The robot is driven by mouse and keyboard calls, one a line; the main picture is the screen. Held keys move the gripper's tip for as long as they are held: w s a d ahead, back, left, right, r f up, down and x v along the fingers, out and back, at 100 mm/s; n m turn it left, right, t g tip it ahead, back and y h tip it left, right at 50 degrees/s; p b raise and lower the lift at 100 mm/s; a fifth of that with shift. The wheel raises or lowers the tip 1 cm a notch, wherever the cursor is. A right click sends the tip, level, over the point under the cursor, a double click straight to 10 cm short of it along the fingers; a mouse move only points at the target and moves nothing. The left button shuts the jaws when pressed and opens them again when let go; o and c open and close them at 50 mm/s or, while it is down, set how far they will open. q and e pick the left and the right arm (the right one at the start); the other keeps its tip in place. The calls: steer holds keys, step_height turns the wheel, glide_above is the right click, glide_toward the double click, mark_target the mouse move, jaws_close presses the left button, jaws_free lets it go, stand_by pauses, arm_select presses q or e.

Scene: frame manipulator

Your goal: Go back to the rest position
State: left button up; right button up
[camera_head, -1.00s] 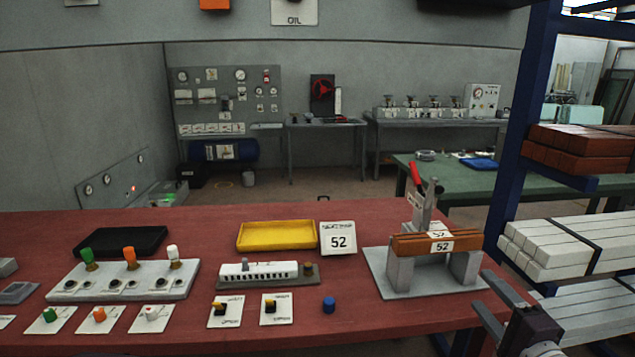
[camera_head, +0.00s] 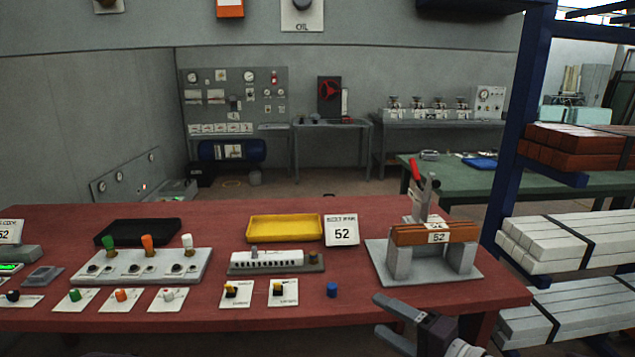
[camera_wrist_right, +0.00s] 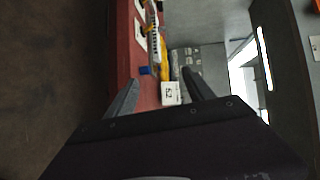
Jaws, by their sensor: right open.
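My right gripper (camera_head: 392,322) is at the lower right of the head view, in front of the red table's (camera_head: 330,210) near edge. Its two fingers are apart with nothing between them. The right wrist view also shows the spread fingers (camera_wrist_right: 160,88), with the table's edge and a white "52" card beyond them. A clamp fixture (camera_head: 420,275) on a grey plate stands on the table behind the gripper. Brown bars (camera_head: 434,233) with "52" labels lie across its two supports, and a red-handled lever rises behind. My left gripper is not in view.
A panel with green, orange and white knobs (camera_head: 140,266), a yellow tray (camera_head: 284,229), a black tray (camera_head: 138,232), a "52" card (camera_head: 342,231) and a blue cap (camera_head: 332,289) are on the table. A blue rack (camera_head: 517,130) with stacked bars stands at right.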

steer(key=s+a+f+n+g, duration=0.7)
steer(key=s+a+f+g, duration=0.4)
steer(key=s, duration=0.3)
steer(key=s+d+f+n+g+h, duration=0.3)
steer(key=s+d+f+h, duration=0.2)
steer(key=d+f+h, duration=0.3)
steer(key=w+d+f+t+h, duration=0.1)
steer(key=w+d+t+h, duration=0.15)
steer(key=w+d, duration=0.4)
step_height(320, 180, up, 18)
steer(key=s+d+p, duration=0.1)
steer(key=p, duration=1.7)
steer(key=shift+s+m+p, duration=0.25)
steer(key=shift+m+p, duration=0.05)
